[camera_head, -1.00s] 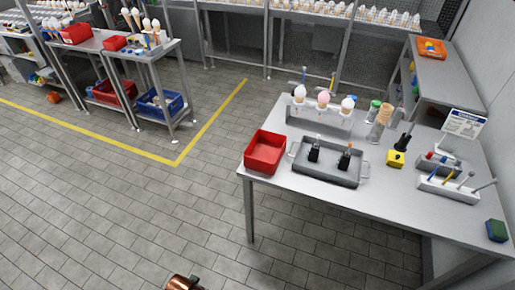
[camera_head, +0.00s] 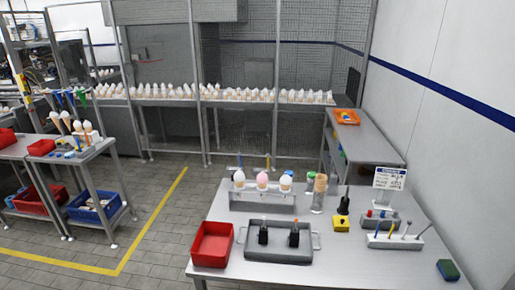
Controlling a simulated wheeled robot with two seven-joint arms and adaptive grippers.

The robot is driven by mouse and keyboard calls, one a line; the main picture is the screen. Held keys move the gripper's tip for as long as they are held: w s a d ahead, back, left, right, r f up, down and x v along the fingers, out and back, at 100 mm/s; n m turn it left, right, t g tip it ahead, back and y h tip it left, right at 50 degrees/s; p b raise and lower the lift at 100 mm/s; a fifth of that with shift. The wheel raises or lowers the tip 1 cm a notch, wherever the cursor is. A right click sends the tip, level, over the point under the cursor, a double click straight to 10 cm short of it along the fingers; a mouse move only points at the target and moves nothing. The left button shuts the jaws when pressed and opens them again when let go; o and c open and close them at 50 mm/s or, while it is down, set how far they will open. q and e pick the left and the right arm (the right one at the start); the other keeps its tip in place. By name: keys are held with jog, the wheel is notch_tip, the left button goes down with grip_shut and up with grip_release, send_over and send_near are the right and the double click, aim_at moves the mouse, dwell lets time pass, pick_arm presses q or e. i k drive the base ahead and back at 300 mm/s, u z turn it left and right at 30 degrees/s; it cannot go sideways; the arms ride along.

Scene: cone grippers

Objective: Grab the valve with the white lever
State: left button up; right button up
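Two small black upright items (camera_head: 263,235) (camera_head: 294,236) stand in a grey metal tray (camera_head: 248,255) on the grey table. The right one has a small orange tip; the left one seems to have a paler tip. They may be the valves, but they are too small to tell, and I cannot make out a white lever for certain. Neither of my grippers is in view.
A red bin (camera_head: 212,244) stands left of the tray. Behind it a rack (camera_head: 262,203) holds three cones. A yellow-based black item (camera_head: 342,224), a tool holder (camera_head: 396,242) and a green-blue block (camera_head: 448,270) are to the right. The table's front centre is clear.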

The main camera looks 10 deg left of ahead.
aim_at(263, 234)
jog(key=u, duration=2.2)
jog(key=i, duration=2.45)
jog(key=z, duration=2.8)
jog(key=i, duration=0.45)
jog(key=u, duration=0.05)
